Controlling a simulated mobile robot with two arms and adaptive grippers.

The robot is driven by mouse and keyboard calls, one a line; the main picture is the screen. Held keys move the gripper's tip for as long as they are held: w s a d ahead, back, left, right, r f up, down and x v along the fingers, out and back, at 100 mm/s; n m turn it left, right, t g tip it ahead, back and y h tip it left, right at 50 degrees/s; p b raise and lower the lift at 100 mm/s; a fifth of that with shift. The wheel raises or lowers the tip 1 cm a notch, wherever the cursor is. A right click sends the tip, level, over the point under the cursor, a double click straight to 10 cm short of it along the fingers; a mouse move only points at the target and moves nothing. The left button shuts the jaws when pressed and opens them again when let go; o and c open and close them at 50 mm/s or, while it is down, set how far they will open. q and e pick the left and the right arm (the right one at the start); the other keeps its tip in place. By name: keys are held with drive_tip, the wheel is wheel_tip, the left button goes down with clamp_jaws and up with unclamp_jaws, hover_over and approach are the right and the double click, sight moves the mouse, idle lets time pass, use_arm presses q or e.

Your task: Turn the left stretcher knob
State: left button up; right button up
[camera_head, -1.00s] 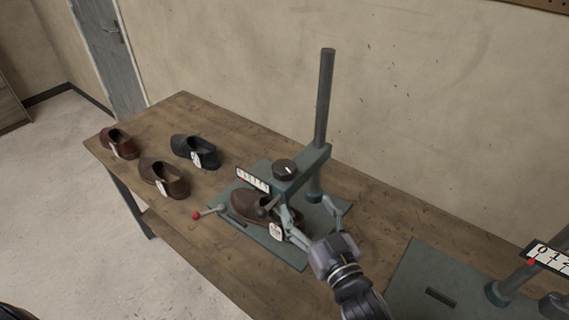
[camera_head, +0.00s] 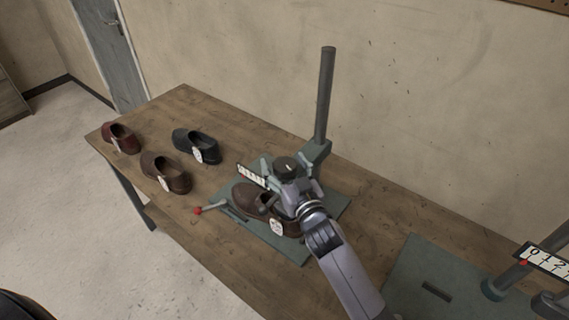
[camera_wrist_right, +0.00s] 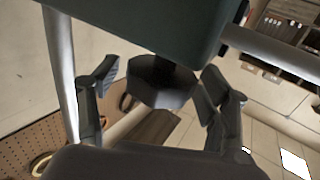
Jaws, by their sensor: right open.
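The left stretcher has a green base plate (camera_head: 278,246), a tall post (camera_head: 325,95), a white scale (camera_head: 251,175) and a dark round knob (camera_head: 287,163) with a pale mark on top. My right gripper (camera_head: 291,174) is at this knob, its fingers open on either side. In the right wrist view the dark faceted knob (camera_wrist_right: 160,84) sits between the spread fingers, below a green body (camera_wrist_right: 150,25). Gaps show beside it, so I see no firm contact. A tagged brown shoe (camera_head: 250,198) is under the stretcher head, partly hidden by my gripper. My left gripper is not in view.
A red-tipped lever (camera_head: 198,211) sticks out left of the base plate. A red-brown shoe (camera_head: 121,138), a black shoe (camera_head: 195,146) and a brown shoe (camera_head: 166,172) stand on the wooden table (camera_head: 185,104). Another stretcher base (camera_head: 425,270) is at the right.

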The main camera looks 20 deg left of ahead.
drive_tip(key=c, duration=1.2)
drive_tip(key=shift+r+n+g+y+p, duration=0.25)
drive_tip(key=shift+n+g+y+p, duration=0.2)
drive_tip(key=shift+p, duration=0.35)
drive_tip(key=shift+n+g+y+p, duration=0.35)
drive_tip(key=shift+n+g+y, duration=0.1)
drive_tip(key=shift+w+f+n+g+y, duration=0.1)
drive_tip(key=shift+f+n+g+y, duration=0.05)
drive_tip(key=shift+n+g+y, duration=0.5)
drive_tip(key=shift+f+n+g+y, duration=0.1)
drive_tip(key=shift+n+g+y, duration=0.45)
drive_tip(key=shift+g, duration=0.4)
drive_tip(key=o, duration=1.2)
